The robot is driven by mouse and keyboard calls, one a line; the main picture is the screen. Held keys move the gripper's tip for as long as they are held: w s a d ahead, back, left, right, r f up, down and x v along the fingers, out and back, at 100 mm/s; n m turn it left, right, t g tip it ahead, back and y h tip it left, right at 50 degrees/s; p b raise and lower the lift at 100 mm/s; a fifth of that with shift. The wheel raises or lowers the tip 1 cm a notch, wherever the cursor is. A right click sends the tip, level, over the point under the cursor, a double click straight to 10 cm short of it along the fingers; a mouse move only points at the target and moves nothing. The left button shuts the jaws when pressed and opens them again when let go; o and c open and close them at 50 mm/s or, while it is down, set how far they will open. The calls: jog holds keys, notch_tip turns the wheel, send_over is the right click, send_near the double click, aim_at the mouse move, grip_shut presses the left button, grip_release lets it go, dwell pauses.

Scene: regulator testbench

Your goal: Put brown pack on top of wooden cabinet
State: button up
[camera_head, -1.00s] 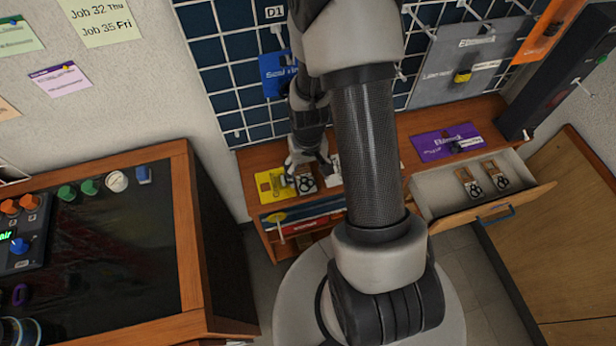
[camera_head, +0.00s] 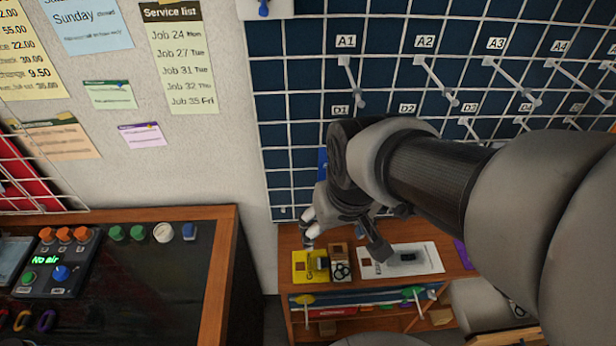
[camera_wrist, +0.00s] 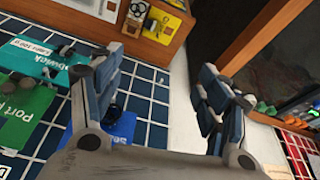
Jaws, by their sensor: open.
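In the wrist view the pack (camera_wrist: 137,13) is at the top, on the edge of the cabinet (camera_wrist: 145,45). My gripper (camera_head: 343,243) is in front of the grid wall, above and apart from the pack in the head view. In the wrist view my gripper (camera_wrist: 160,68) has its fingers wide apart with nothing between them.
A yellow packet (camera_head: 303,266) lies left of the pack, and a white sheet with a dark item (camera_head: 400,261) lies right. Hooks stick out of the grid wall (camera_head: 290,100). Hung pouches, one teal (camera_wrist: 40,62), are close to my gripper. A control bench (camera_head: 130,280) stands left.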

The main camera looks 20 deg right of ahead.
jog(key=s+a+r+n+t, duration=0.1)
jog(key=s+a+r, duration=0.1)
jog(key=s+r, duration=0.3)
jog(key=s, duration=0.2)
jog(key=shift+s+a, duration=0.3)
jog(key=shift+a, duration=0.1)
jog(key=shift+r, duration=0.1)
